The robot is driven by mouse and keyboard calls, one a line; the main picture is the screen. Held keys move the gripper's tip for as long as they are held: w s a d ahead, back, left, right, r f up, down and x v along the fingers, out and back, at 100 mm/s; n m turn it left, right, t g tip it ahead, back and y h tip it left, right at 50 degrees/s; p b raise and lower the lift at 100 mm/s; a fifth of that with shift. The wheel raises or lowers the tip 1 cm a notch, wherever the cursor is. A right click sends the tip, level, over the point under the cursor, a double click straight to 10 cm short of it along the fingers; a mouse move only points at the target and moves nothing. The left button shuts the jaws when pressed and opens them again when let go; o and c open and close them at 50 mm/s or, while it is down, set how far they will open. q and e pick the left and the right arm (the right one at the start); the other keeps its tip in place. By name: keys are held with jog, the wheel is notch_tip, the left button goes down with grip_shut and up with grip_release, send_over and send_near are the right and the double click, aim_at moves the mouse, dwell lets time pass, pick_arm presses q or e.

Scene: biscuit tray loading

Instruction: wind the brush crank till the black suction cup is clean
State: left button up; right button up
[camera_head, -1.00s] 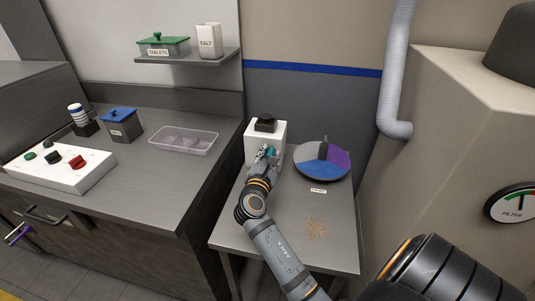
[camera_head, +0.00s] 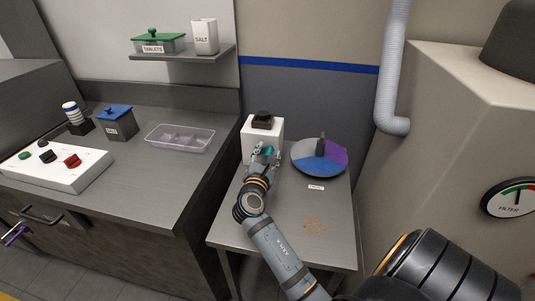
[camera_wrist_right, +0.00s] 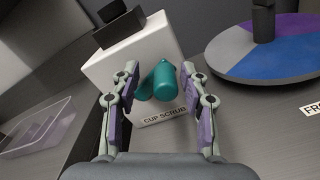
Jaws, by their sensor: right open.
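The cup scrubber (camera_head: 249,138), a white box labelled CUP SCRUB, stands at the back of the small grey table. It also shows in the wrist view (camera_wrist_right: 150,50). A dark block with a dark top piece (camera_head: 263,121) sits on it; I cannot tell whether this is the suction cup or how clean it is. The teal crank (camera_wrist_right: 163,85) is on the box's front. My right gripper (camera_head: 266,153) is open, its fingers (camera_wrist_right: 158,84) on either side of the teal crank with gaps showing. A small purple part (camera_head: 15,235) at the lower left may be my left gripper.
A blue, purple and grey round plate (camera_head: 322,163) with a dark post stands right of the box. A clear divided tray (camera_head: 181,148) is on the left counter. A grey hose (camera_head: 391,75) hangs at the right.

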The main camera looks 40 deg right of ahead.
aim_at(267, 152)
jog(key=shift+r, duration=0.25)
notch_tip(267, 152, up, 10)
jog(key=shift+f, duration=0.25)
jog(key=shift+w, duration=0.1)
